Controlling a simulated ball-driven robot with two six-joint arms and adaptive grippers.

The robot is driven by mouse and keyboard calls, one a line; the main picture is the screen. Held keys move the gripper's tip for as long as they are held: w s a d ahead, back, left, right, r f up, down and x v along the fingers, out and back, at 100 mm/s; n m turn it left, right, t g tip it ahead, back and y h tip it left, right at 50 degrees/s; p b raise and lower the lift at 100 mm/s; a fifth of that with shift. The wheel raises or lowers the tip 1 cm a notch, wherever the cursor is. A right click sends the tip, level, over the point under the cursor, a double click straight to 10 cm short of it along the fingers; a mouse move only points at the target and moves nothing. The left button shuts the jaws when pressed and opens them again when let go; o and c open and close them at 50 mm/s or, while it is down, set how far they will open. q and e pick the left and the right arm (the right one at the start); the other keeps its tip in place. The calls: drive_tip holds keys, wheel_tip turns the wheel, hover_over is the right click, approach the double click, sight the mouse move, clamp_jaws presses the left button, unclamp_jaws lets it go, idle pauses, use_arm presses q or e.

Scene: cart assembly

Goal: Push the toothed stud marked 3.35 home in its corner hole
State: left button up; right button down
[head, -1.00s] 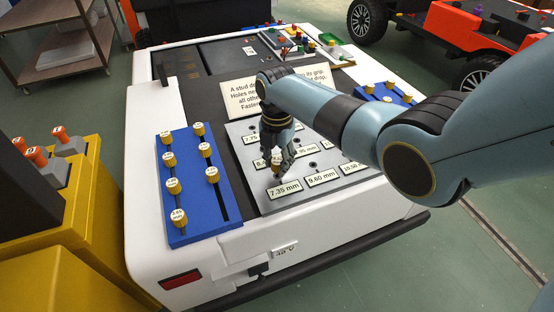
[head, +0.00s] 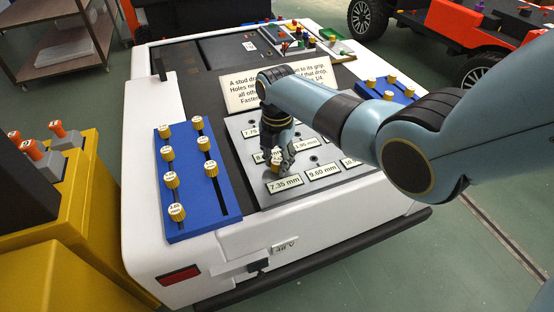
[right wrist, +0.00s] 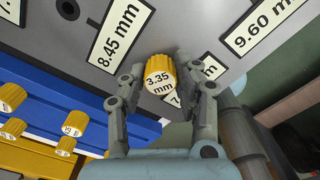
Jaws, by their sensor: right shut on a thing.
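The yellow toothed stud marked 3.35 mm (right wrist: 158,76) has its cap between the fingers of my right gripper (right wrist: 160,84), which is shut on it. In the head view my right gripper (head: 279,162) points down at the near left corner of the grey hole plate (head: 308,190), just behind the 7.35 mm label (head: 285,184). The stud's cap faces the wrist camera. Its shank and the corner hole are hidden under the cap and fingers, so I cannot tell how deep it sits. My left gripper is not in view.
A blue rack (head: 177,216) with several yellow-capped studs stands left of the plate. Another blue rack (head: 410,97) lies beyond my right arm. A sign (head: 238,96) stands behind the plate. Yellow housing (head: 75,215) is at far left.

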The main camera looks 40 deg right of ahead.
drive_tip(key=shift+f, duration=0.25)
drive_tip(key=c, duration=0.9)
unclamp_jaws()
wheel_tip(320, 180, up, 12)
drive_tip(key=shift+s+f, duration=0.1)
